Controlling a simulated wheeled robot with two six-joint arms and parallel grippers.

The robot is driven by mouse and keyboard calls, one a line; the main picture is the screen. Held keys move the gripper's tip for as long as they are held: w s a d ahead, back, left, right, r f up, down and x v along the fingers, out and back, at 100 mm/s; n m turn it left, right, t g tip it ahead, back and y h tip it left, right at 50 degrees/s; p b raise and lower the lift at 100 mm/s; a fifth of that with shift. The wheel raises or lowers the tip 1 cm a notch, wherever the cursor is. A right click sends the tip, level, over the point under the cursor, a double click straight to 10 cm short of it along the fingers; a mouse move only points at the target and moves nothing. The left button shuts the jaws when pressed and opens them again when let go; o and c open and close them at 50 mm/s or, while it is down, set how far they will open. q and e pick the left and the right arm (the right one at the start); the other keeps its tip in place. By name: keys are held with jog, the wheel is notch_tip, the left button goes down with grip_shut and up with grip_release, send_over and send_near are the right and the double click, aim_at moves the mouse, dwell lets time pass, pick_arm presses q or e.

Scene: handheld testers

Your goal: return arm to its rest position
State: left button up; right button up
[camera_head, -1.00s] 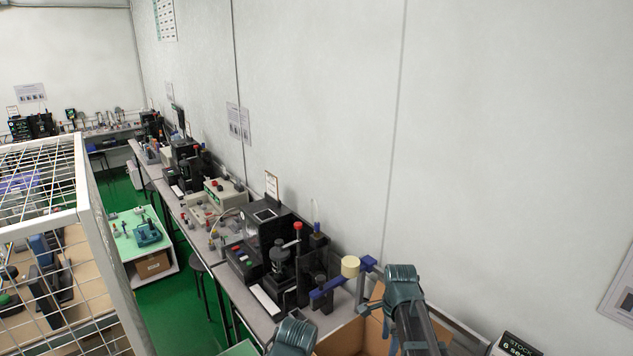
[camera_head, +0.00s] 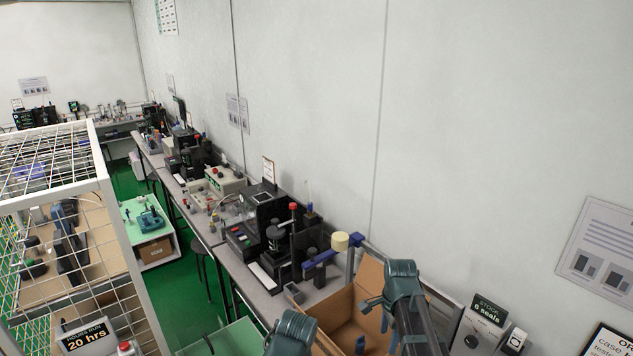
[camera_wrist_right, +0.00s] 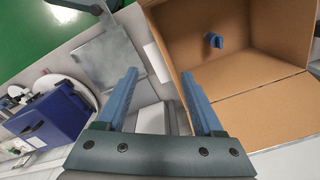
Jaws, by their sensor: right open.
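My right arm (camera_head: 402,285) rises from the bottom of the head view, in front of an open cardboard box. My right gripper (camera_wrist_right: 158,73) shows clearly in the right wrist view. Its two blue fingers are apart, with nothing between them. The fingers are beside the cardboard box (camera_wrist_right: 265,108), to its left in that view. In the head view the gripper is largely hidden by the arm, with small blue parts (camera_head: 373,304) showing beside it. Of my left arm, only a teal joint (camera_head: 296,326) shows at the bottom; its gripper is out of view.
A small blue piece (camera_wrist_right: 214,40) lies in the box. A bench (camera_head: 215,237) with testers (camera_head: 277,240) runs along the wall. A white wire cage (camera_head: 118,215) stands at left. A stock display (camera_head: 488,310) is at lower right. The green floor (camera_head: 190,295) between is partly clear.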

jog(key=s+a+n, duration=0.2)
jog(key=s+n, duration=0.8)
jog(key=n, duration=0.5)
jog(key=s+a+f+n+h+b, duration=0.1)
jog(key=s+a+f+n+b, duration=0.4)
jog(key=a+f+b, duration=0.5)
jog(key=shift+s+a, duration=0.35)
jog(key=shift+a, duration=0.15)
